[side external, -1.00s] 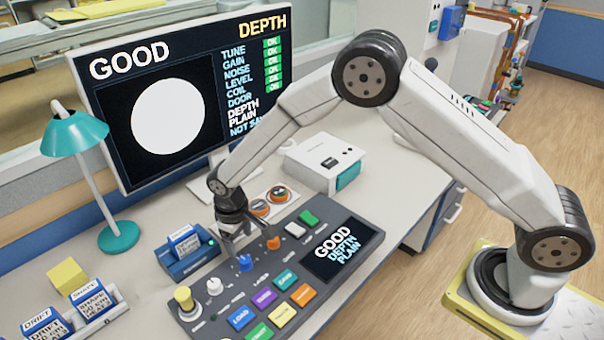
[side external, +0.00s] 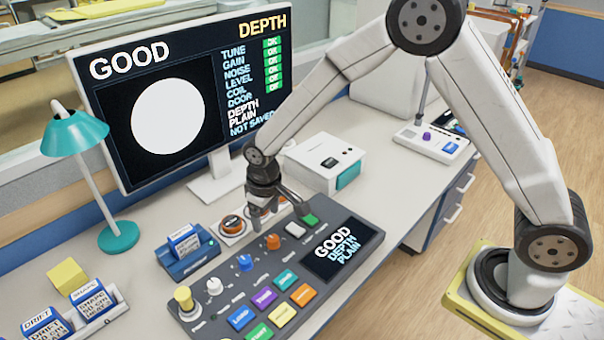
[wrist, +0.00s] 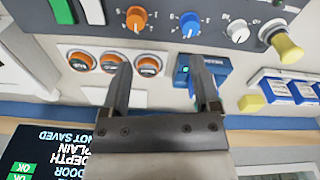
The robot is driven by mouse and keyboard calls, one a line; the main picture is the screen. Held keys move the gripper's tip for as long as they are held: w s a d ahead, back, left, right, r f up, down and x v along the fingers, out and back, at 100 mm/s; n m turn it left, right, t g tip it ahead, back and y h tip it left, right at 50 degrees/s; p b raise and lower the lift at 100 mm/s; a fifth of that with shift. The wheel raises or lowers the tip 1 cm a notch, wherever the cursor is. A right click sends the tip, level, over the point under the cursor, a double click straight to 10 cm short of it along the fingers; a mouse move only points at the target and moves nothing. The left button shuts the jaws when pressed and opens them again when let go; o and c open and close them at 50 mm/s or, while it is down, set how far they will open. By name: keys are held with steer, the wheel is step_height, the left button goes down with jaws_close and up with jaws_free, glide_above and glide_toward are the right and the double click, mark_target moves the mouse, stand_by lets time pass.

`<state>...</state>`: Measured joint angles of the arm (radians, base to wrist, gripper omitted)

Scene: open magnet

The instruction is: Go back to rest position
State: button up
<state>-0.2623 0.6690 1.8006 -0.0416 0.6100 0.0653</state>
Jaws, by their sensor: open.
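My gripper (side external: 282,209) is open and empty above the back edge of the dark control console (side external: 360,228), close to the round orange-and-white buttons (side external: 232,224). In the wrist view my gripper (wrist: 165,90) shows two spread dark fingers with nothing between them. The wrist view also shows the orange buttons (wrist: 112,62) near the left finger. The blue card holder (wrist: 188,75) is partly hidden by the right finger. From the side I cannot tell the exact height of the fingertips over the console.
A large monitor (side external: 170,105) reading GOOD stands behind the console. A white box (side external: 325,160) stands behind my gripper. A teal lamp (side external: 75,135) and a yellow block (side external: 68,277) are at the left.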

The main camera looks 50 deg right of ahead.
steer(key=s+d+r+m+t, duration=0.1)
steer(key=s+d+r, duration=0.2)
steer(key=s+d, duration=0.3)
steer(key=s+d+r+m, duration=0.1)
steer(key=s+d+r, duration=0.3)
steer(key=s, duration=0.7)
steer(key=shift+d+m+t, duration=0.3)
steer(key=shift+d+t, duration=0.1)
steer(key=shift+d, duration=0.45)
steer(key=n+g, duration=0.3)
steer(key=n, duration=1.5)
glide_above(245, 259)
step_height(245, 259, down, 12)
steer(key=shift+s+d+f, duration=0.1)
steer(key=shift+d, duration=0.05)
steer(key=shift+a+f, duration=0.2)
steer(key=shift+f, duration=0.1)
